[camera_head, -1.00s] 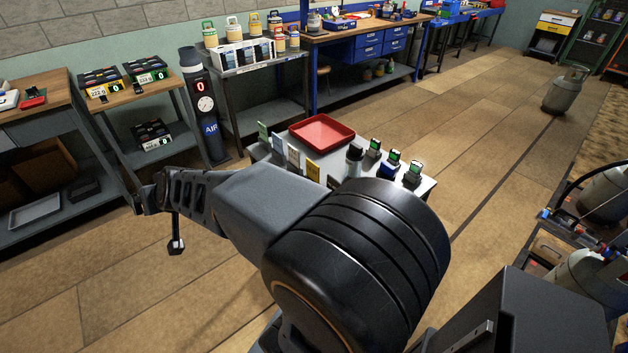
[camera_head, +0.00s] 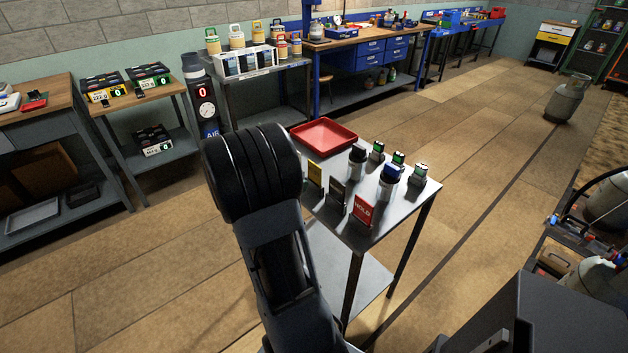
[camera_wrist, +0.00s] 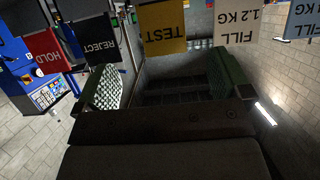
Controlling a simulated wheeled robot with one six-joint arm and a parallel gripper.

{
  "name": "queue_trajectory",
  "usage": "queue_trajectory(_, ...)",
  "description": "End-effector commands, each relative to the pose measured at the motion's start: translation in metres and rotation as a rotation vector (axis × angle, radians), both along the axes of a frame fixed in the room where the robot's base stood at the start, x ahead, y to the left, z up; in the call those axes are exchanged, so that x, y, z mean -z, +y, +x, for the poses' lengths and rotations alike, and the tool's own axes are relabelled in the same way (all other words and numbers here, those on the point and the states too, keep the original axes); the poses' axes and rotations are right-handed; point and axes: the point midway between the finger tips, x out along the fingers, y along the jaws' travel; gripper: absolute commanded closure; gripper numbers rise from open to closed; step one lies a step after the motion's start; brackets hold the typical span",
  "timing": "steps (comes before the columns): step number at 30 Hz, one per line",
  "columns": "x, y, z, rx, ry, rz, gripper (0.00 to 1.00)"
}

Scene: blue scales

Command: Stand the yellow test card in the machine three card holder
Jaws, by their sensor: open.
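The yellow TEST card (camera_head: 315,172) stands on the small metal table in the head view. In the wrist view the yellow card (camera_wrist: 163,27) appears upside down at top centre. My gripper (camera_wrist: 162,52) is open, with its two green-padded fingers wide apart. The card shows in line with the gap between them, and the jaws are not closed on it. In the head view my gripper is hidden behind my arm. I cannot tell which holder belongs to machine three.
A black REJECT card (camera_wrist: 103,49) and a red HOLD card (camera_wrist: 43,53) stand to one side, a white FILL card (camera_wrist: 242,24) to the other. The table (camera_head: 378,228) also bears a red tray (camera_head: 323,134) and bottles. A shelf (camera_head: 118,103) with display units stands left.

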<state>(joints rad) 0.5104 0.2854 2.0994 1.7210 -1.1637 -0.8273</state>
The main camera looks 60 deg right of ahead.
Motion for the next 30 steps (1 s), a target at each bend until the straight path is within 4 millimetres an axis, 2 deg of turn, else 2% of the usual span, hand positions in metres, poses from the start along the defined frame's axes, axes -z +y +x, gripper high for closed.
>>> queue_trajectory(3,0.011,-0.021,-0.008,0.007,0.002,0.001,0.04)
queue_trajectory(9,0.022,-0.047,-0.016,0.003,0.0,0.001,0.04)
queue_trajectory(17,0.027,-0.06,-0.02,0.001,-0.002,0.0,0.04)
queue_trajectory(30,0.048,-0.102,-0.032,0.001,-0.002,0.0,0.04)
